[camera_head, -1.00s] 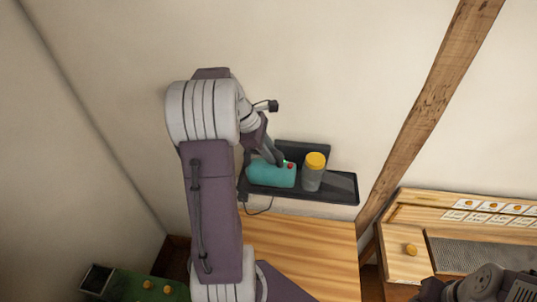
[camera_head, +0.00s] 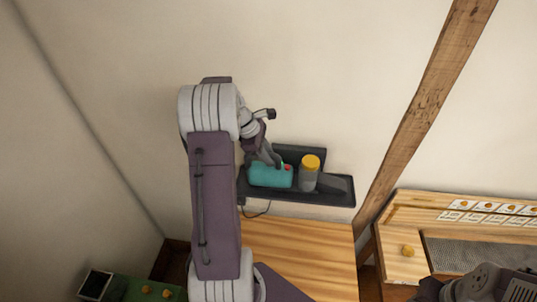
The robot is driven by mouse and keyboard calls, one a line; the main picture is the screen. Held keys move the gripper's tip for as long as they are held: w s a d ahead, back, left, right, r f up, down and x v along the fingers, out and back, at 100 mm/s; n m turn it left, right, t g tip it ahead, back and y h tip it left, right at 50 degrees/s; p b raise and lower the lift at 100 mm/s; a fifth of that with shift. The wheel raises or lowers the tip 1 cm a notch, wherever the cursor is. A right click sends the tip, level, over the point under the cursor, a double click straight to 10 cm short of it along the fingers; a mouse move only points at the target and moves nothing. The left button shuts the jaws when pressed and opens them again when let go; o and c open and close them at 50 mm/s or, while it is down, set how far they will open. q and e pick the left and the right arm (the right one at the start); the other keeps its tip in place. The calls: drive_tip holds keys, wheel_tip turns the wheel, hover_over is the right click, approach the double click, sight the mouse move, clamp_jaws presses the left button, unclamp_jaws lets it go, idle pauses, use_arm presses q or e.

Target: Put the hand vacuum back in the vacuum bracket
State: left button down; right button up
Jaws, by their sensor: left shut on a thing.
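The hand vacuum (camera_head: 268,177) has a rounded teal body with a small red spot at its upper right. My left gripper (camera_head: 274,163) comes down from above left and is shut on its top. The vacuum is over the left part of a dark wall-mounted tray (camera_head: 310,199), which looks like the vacuum bracket; I cannot tell whether it touches the tray floor. A dark backplate (camera_head: 305,153) rises behind. My left arm hides part of the bracket's left end. My right gripper's fingers are not visible.
A wooden surface (camera_head: 300,250) lies below. A wooden desk (camera_head: 400,262) is at right, beside a slanted beam (camera_head: 427,100). A green item (camera_head: 140,289) is at lower left.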

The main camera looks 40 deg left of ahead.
use_arm(q)
drive_tip(key=c, duration=1.4)
unclamp_jaws()
drive_tip(key=shift+o, duration=1.2)
drive_tip(key=shift+s, duration=0.1)
drive_tip(key=shift+a+r, duration=0.1)
drive_tip(key=shift+r, duration=0.1)
drive_tip(key=b+v, duration=0.2)
drive_tip(key=v, duration=0.6)
drive_tip(key=shift+r, duration=0.4)
drive_tip(key=shift+s, duration=0.1)
